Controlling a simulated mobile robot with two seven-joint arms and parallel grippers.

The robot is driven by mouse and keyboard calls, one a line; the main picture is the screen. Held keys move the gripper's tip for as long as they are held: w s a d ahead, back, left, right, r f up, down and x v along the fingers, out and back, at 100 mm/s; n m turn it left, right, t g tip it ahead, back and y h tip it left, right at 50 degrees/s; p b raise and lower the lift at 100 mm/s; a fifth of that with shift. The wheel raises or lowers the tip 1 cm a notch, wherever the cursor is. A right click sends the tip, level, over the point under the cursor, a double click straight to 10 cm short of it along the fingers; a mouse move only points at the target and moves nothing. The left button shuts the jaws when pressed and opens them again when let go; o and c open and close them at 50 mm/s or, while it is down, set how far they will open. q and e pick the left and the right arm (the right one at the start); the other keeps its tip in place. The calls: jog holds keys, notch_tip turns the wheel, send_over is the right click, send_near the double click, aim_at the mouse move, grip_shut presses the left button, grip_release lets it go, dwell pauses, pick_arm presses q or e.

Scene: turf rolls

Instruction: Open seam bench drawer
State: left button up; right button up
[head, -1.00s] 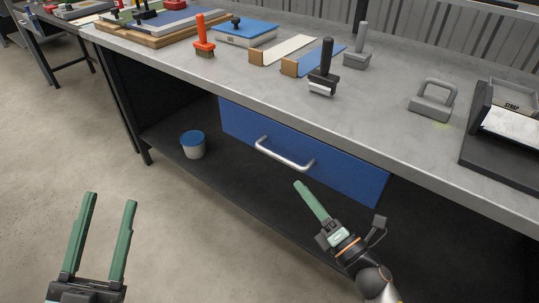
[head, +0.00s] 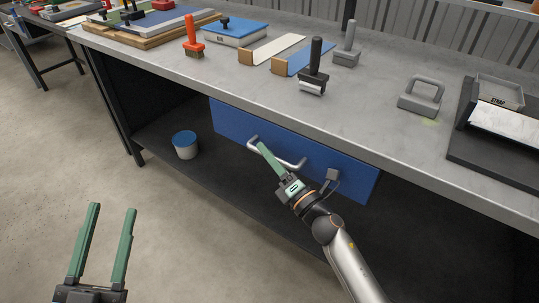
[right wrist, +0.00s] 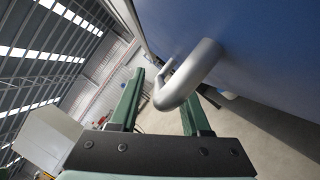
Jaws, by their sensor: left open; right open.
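The blue drawer (head: 345,167) sits under the bench top and looks shut. Its silver bar handle (head: 291,163) runs along its front; in the right wrist view the handle (right wrist: 188,76) passes between the two green fingers. My right gripper (head: 262,147) is open at the handle; in the right wrist view its fingers (right wrist: 163,100) stand on either side of the bar, and I cannot tell whether they touch it. My left gripper (head: 114,209) is open and empty over the floor at the lower left.
A blue-lidded bucket (head: 185,146) stands on the lower shelf left of the drawer. The floor at left is clear.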

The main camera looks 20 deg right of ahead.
grip_shut()
dwell(1.4)
